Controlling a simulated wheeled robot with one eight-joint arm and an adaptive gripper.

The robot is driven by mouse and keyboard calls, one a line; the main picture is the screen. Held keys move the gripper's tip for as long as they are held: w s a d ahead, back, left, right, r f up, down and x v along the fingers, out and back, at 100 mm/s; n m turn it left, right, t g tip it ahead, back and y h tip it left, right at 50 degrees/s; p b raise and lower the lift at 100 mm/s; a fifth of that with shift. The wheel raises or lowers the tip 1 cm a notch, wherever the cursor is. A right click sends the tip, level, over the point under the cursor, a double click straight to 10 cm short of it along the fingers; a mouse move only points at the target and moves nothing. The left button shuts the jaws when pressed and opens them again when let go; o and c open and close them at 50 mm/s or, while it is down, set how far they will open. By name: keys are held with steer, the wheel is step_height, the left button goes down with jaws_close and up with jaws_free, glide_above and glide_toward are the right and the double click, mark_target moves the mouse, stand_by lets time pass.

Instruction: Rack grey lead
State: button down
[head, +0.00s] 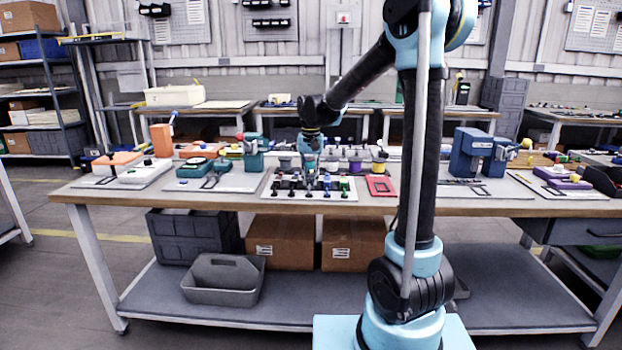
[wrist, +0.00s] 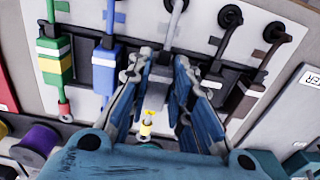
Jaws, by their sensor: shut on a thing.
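The grey lead (wrist: 174,22) runs down from the top of the wrist view to between my fingertips. My gripper (wrist: 163,68) is shut on it, and the fingers hide most of its body. A small yellow-tipped piece (wrist: 147,122) shows below, between the fingers; I cannot tell if it belongs to the lead. The pale rack board (wrist: 140,15) has dark slots along it. A green-and-yellow lead (wrist: 54,60) and a blue lead (wrist: 104,68) hang at left. In the head view, my gripper (head: 311,172) is low over the rack board (head: 334,197).
Spools, including a purple one (wrist: 40,138), stand near the board. A red tray (head: 381,186) lies right of the board on the workbench (head: 430,207).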

steer(key=shift+f, duration=0.55)
stand_by(0.4)
steer(key=c, duration=1.4)
jaws_free()
steer(key=shift+o, duration=0.2)
step_height(320, 180, up, 12)
